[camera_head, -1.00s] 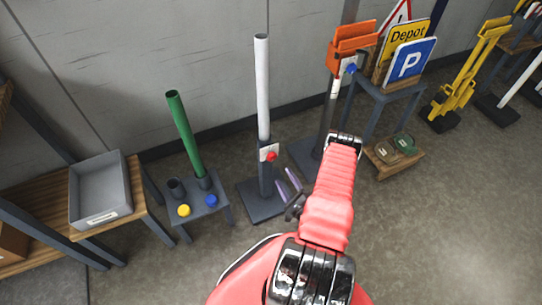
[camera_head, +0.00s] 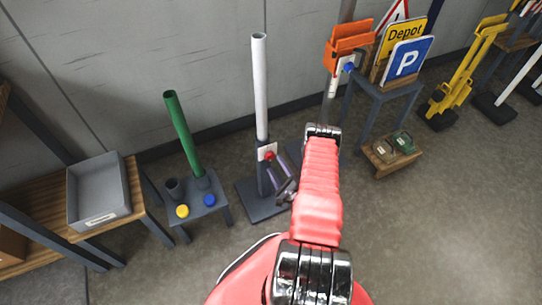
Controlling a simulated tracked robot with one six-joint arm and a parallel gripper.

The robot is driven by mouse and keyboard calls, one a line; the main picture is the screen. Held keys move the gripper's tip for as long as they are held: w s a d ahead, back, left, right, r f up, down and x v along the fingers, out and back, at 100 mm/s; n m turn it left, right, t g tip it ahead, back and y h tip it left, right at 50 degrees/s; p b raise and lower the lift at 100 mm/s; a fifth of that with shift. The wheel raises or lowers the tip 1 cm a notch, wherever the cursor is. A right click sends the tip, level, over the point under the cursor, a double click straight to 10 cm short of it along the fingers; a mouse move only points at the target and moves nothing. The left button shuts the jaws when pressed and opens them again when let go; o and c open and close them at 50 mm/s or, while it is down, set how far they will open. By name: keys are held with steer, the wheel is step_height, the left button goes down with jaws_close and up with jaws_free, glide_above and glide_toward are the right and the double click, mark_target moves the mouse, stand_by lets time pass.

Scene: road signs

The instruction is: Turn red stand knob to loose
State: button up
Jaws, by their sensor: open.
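The stand (camera_head: 260,110) is a white upright tube in a dark post on a square dark base. Its red knob (camera_head: 269,156) sits on a white plate (camera_head: 263,152) at the front of the post. My gripper (camera_head: 274,168) is open, with its thin fingers reaching up and left toward the red knob. The fingertips are at or very close to the knob, and I cannot tell whether they touch it. My red arm (camera_head: 318,190) stands to the right of the post and hides part of the floor and the neighbouring stand.
A grey bin (camera_head: 128,195) is further left. An orange holder with a blue knob (camera_head: 349,68) and a sign table are at right. Floor at lower right is clear.

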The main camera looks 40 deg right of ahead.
mark_target(271, 158)
steer(key=x, duration=0.7)
steer(key=shift+c, duration=0.7)
steer(key=c, duration=0.9)
steer(key=shift+s+d, duration=0.1)
steer(key=shift+d, duration=0.35)
steer(key=shift+a, duration=0.4)
